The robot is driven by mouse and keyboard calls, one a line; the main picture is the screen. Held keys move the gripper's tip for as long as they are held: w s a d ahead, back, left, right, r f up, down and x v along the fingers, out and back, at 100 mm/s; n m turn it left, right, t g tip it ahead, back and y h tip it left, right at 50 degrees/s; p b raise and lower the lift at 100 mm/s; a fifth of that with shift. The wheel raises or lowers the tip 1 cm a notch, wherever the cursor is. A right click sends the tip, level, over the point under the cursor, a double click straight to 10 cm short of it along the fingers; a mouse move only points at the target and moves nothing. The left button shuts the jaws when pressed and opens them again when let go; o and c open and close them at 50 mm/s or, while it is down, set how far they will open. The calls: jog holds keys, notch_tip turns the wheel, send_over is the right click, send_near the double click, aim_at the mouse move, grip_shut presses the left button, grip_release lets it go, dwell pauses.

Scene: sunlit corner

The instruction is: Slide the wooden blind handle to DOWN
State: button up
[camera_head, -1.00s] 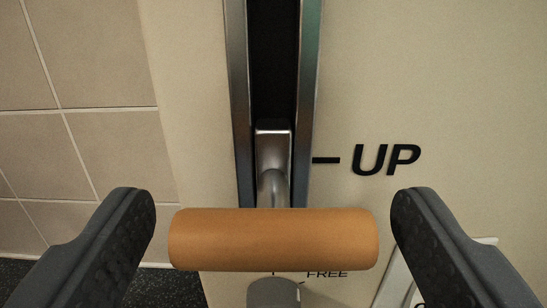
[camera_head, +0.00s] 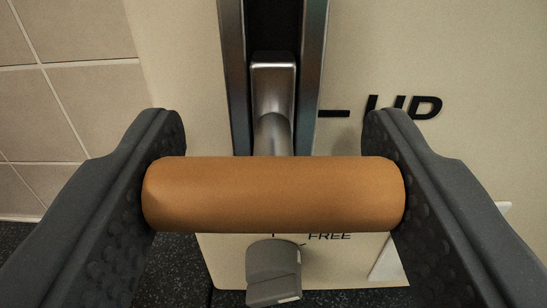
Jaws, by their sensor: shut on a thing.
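The wooden blind handle (camera_head: 272,195) is an orange-brown horizontal cylinder in the middle of the view. A metal stem (camera_head: 273,108) joins it to a vertical metal-edged track (camera_head: 235,80) with a dark slot. My gripper (camera_head: 273,190) is shut on the handle, one dark grey finger at each end. The lower part of the track is hidden behind the handle. No DOWN mark shows.
Below the handle a grey knob (camera_head: 273,272) sticks out of the cream panel (camera_head: 180,90), by the lettering FREE (camera_head: 330,237). A pale plate (camera_head: 385,262) is partly hidden behind the right finger. Beige tiles (camera_head: 85,100) and dark speckled floor (camera_head: 170,265) lie to the left.

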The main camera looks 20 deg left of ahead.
notch_tip(320, 180, up, 31)
jog(key=p, duration=1.8)
jog(key=shift+f, duration=0.15)
jog(key=o, duration=1.3)
jog(key=shift+o, duration=0.5)
jog(key=b+v, duration=0.4)
jog(key=v, duration=0.9)
jog(key=shift+s, duration=0.4)
jog(key=shift+d, duration=0.2)
